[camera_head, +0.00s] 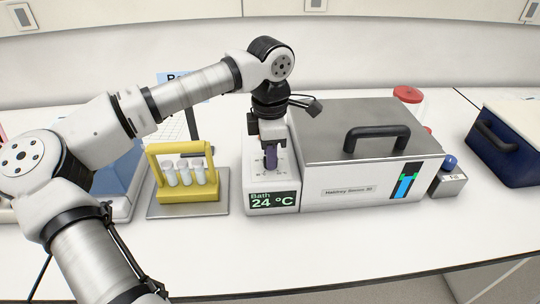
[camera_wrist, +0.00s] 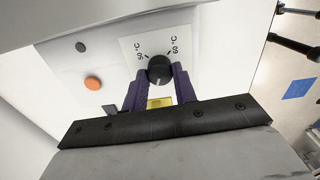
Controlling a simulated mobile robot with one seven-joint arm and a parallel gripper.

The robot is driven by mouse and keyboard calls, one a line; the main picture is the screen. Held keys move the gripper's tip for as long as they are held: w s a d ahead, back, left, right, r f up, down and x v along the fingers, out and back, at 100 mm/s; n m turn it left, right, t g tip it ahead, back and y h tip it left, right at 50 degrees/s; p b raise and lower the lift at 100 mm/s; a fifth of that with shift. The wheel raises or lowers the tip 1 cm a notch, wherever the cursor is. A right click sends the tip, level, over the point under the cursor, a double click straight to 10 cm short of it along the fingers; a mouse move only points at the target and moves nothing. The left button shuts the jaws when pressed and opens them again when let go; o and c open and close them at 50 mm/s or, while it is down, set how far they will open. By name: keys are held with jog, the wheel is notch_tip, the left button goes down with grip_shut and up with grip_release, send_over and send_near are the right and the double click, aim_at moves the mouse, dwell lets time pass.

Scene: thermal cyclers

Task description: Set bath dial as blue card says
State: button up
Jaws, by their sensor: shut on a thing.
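My gripper (camera_wrist: 160,88) has purple fingers closed on both sides of the dial. In the head view my gripper (camera_head: 271,158) points down at the control box and hides the dial. The display (camera_head: 272,201) on the box front reads "Bath 24 °C". The blue card (camera_head: 172,77) stands behind my arm; only "Ba" shows and the rest is hidden.
The water bath (camera_head: 345,195) with a steel lid and black handle (camera_head: 383,136) adjoins the control box. A yellow tube rack (camera_head: 187,190) stands left. An orange button (camera_wrist: 93,83) lies near the dial.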

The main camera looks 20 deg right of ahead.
jog(key=shift+m+b, duration=0.4)
jog(key=shift+m, duration=1.6)
jog(key=o, duration=1)
jog(key=shift+c, duration=0.2)
notch_tip(320, 180, up, 14)
jog(key=shift+s+f, duration=0.1)
